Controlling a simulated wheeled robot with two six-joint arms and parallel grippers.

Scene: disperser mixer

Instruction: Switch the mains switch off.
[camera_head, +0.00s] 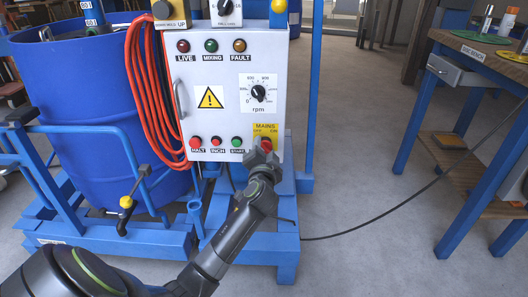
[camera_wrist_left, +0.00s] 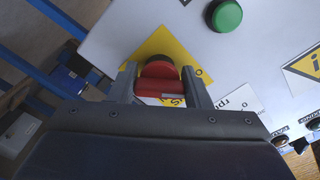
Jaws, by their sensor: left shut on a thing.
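The mains switch is a red rotary knob on a yellow plate (camera_head: 265,129) labelled MAINS, at the lower right of the white control panel (camera_head: 215,125). In the left wrist view the red knob (camera_wrist_left: 160,72) sits between my two fingers. My left gripper (camera_head: 264,158) reaches up to the panel and is shut on this knob. The gripper covers much of the knob in the head view. In the head view I cannot clearly read which way the knob points. My right gripper is in neither view.
Red HALT (camera_head: 195,142) and INCH (camera_head: 216,141) buttons and a green START button (camera_head: 237,142) are left of the switch. An rpm dial (camera_head: 258,93) is above. A blue drum (camera_head: 85,110) stands left. A workbench (camera_head: 470,60) stands right, with open floor between.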

